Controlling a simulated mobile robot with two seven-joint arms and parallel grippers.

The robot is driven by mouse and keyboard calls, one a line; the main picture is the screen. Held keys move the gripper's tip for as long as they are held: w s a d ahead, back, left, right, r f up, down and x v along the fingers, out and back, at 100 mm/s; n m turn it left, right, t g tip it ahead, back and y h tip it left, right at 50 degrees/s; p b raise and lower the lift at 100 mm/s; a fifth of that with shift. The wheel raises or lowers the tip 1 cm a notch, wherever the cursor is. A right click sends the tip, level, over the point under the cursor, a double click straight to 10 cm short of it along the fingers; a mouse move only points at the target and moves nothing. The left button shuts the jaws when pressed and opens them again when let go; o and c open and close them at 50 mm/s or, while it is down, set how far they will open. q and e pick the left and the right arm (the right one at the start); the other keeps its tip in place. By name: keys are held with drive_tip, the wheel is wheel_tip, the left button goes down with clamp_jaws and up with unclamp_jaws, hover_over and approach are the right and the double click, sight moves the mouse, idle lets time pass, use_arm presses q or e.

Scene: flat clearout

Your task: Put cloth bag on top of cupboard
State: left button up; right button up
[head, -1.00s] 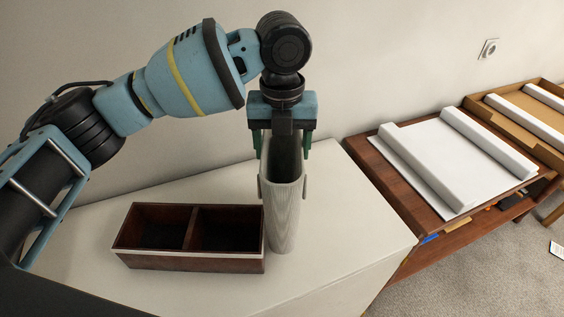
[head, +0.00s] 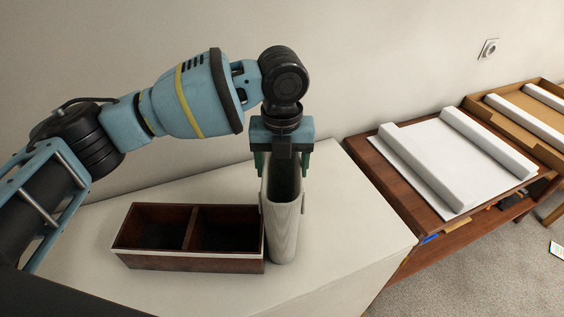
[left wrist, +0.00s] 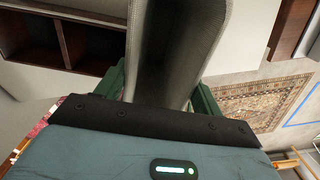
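The cloth bag (head: 284,230) is a tall, pale grey, open-topped bag with small side handles, upright in the head view. My left gripper (head: 283,168) points down from above. Its green fingers are on either side of the bag's upper part, shut on it. The bag's mouth also shows between the fingers in the left wrist view (left wrist: 180,50). The bag is over the white cupboard top (head: 345,235), just right of the wooden box; I cannot tell whether its base touches the surface. My right gripper is not in view.
A dark wooden two-compartment box (head: 190,262) stands on the cupboard top, close beside the bag. Free top surface lies to the bag's right. A lower brown table (head: 400,185) with a white panel stands further right. The wall (head: 380,60) is behind.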

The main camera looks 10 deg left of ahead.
use_arm(q)
drive_tip(key=o, duration=0.4)
drive_tip(key=shift+o, duration=0.2)
wheel_tip(320, 180, up, 12)
drive_tip(key=shift+r, duration=0.15)
idle(0.4)
